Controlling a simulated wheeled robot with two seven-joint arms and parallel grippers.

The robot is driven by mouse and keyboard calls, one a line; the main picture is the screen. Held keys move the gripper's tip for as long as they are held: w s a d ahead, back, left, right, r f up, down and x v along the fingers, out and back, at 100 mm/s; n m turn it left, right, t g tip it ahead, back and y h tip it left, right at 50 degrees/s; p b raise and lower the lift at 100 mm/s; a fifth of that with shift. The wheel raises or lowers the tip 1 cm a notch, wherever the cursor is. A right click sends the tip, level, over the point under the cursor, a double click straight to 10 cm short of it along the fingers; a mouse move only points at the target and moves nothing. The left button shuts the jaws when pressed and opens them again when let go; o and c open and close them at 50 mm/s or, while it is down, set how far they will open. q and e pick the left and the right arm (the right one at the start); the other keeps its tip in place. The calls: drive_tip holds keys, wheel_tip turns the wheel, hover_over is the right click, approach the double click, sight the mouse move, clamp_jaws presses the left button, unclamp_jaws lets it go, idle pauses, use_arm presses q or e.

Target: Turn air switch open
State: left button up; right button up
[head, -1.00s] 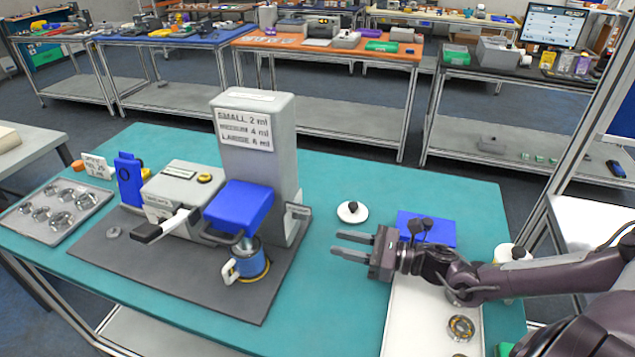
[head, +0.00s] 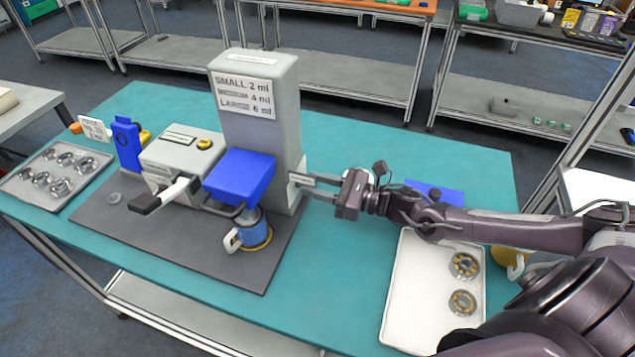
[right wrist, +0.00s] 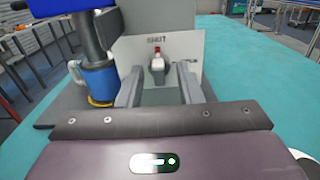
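The air switch (right wrist: 157,66) is a small grey lever with a red part on top, on a light plate at the side of the grey dispenser tower (head: 258,130). The plate (right wrist: 130,62) reads "SHUT" above the lever; a mark on its right is too blurred to read. My right gripper (right wrist: 160,90) is open and empty. In the right wrist view its fingers point at the switch, one to each side of the lever. In the head view the right gripper (head: 313,188) is at the tower's right side and its fingertips hide most of the switch. My left gripper is not in view.
Left of the switch are a blue dispenser head (head: 240,176) and a blue cup (head: 254,230) beneath it. A white tray (head: 412,300) with two round parts lies at the front right, below my right arm. The teal table (head: 330,270) is clear in front of the gripper.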

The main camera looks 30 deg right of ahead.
drive_tip(key=shift+c, duration=0.2)
clamp_jaws()
drive_tip(key=shift+m, duration=0.3)
drive_tip(key=m+p, duration=0.2)
drive_tip(key=m, duration=1.5)
drive_tip(key=shift+w+d, duration=0.1)
drive_tip(key=shift+f+m, duration=0.1)
drive_tip(key=shift+m, duration=0.2)
idle(0.4)
